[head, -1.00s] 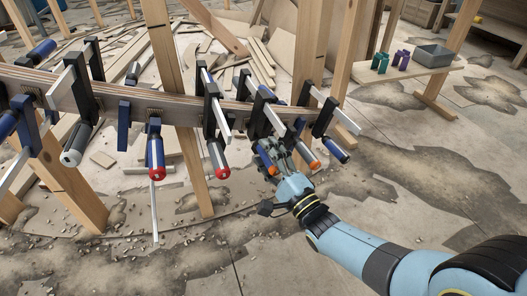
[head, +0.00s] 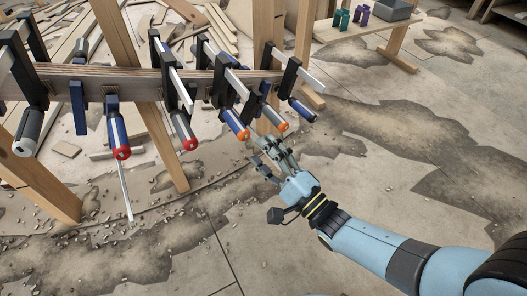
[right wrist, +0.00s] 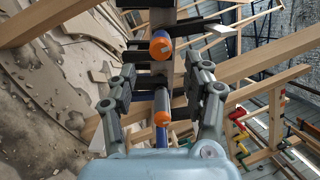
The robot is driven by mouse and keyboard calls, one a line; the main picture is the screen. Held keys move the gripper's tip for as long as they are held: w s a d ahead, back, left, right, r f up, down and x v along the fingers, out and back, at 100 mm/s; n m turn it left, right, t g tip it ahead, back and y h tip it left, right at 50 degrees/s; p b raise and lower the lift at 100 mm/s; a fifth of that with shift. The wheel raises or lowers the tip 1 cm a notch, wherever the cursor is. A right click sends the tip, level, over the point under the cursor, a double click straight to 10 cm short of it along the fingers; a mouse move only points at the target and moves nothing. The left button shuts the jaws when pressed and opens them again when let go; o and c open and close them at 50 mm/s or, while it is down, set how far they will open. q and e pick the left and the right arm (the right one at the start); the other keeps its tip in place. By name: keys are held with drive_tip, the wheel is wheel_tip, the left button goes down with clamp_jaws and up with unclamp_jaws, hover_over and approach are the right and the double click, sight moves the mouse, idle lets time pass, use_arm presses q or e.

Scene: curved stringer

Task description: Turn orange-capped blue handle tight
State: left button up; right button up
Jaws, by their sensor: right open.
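The left orange-capped handle (head: 236,124) and the right orange-capped handle (head: 273,118) show side by side in the head view. My right gripper (head: 267,153) is open and empty just below and in front of them, apart from both caps. In the right wrist view, one orange-capped handle (right wrist: 162,105) shows between the spread fingers, and the other orange cap (right wrist: 161,46) is farther up, beyond the fingertips. My left gripper is not in view.
Red-capped handles (head: 121,150) and a grey-capped handle (head: 26,143) are on clamps to the left. A black-ended handle (head: 302,108) is just right of the orange ones. Wooden posts (head: 155,110) support the stringer. The floor at front is open, with scattered debris.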

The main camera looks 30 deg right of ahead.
drive_tip(key=shift+a+v, duration=0.15)
drive_tip(key=shift+v, duration=1.15)
drive_tip(key=shift+a+v, duration=0.2)
drive_tip(key=shift+v, duration=1.1)
drive_tip(key=shift+s+r, duration=0.1)
drive_tip(key=shift+r, duration=0.05)
